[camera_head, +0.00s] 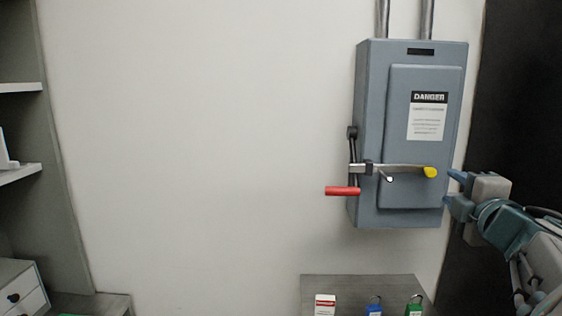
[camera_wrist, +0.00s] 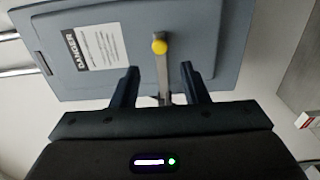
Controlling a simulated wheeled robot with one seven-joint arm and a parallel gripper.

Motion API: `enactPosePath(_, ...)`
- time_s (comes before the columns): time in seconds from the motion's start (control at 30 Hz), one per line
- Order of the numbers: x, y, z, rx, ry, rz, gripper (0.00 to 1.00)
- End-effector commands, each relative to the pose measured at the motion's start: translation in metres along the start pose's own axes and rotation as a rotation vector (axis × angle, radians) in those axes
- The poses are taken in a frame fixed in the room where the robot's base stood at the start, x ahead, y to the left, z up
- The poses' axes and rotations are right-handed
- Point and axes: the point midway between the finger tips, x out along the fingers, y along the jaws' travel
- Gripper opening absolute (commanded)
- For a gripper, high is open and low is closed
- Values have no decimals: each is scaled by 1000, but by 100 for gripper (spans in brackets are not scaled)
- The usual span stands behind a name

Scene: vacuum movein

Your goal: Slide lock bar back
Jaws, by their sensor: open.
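The lock bar (camera_head: 405,168) is a metal strip across the front of the grey electrical box (camera_head: 364,95), with a yellow knob (camera_head: 430,172) on its right end. A lever with a red handle (camera_head: 343,190) is on the box's left side. My gripper (camera_head: 452,187) is open and empty, just right of the yellow knob and apart from it. In the wrist view, the bar (camera_wrist: 163,80) and yellow knob (camera_wrist: 159,46) appear in line with the gap between my fingers (camera_wrist: 158,80). The bar's far end is partly hidden there.
A white danger label (camera_head: 427,120) is on the box door. Below, a grey table (camera_head: 350,284) holds a red-and-white box (camera_head: 325,304), a blue padlock (camera_head: 374,310) and a green padlock (camera_head: 414,309). Shelves (camera_head: 22,173) stand at the left. The wall between is clear.

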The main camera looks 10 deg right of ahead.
Motion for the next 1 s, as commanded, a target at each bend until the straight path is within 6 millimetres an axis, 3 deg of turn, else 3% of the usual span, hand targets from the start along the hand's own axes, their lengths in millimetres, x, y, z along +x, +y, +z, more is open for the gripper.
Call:
enactPosePath(0.3,62,1,0,2,-1,-2,40)
enactPosePath(0.5,89,1,0,2,-1,-1,40)
enactPosePath(0.7,101,0,0,2,-1,0,40)
enactPosePath(1.0,102,0,0,2,-1,1,38)
